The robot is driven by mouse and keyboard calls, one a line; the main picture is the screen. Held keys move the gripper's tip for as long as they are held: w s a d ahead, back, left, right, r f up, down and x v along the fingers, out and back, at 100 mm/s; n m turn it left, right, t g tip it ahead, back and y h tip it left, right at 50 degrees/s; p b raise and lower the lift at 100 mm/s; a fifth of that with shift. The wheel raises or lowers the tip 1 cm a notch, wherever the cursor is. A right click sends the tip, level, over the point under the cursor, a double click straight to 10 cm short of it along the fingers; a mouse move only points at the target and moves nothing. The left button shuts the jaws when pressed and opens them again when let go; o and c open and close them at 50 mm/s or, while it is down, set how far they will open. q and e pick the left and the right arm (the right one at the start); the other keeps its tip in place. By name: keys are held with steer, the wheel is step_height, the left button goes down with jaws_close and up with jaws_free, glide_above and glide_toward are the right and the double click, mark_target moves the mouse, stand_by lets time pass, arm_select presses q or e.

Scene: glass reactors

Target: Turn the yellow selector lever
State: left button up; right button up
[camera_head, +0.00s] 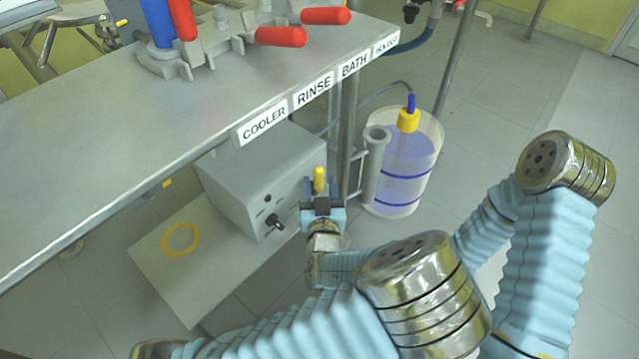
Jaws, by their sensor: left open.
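A small upright yellow lever (319,178) shows in the head view, below the bench edge and in front of the bench's metal post. My left gripper (320,194) is right at it, with its blue and dark fingers open on either side of the lever's lower part. I cannot tell whether the fingers touch it. The lever's base is hidden behind my gripper. My right arm shows at the right, but its gripper is not in view.
A grey control box (258,180) with a black knob stands on a low pale cabinet (205,275), beside a yellow ring (181,240). A blue-liquid container (405,165) stands right of my gripper. The labelled bench (130,130) with red handles (281,37) overhangs. Floor is open at right.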

arm_select(q)
steer(key=shift+w, duration=0.45)
jaws_close()
arm_select(e)
steer(key=shift+s+r, duration=0.1)
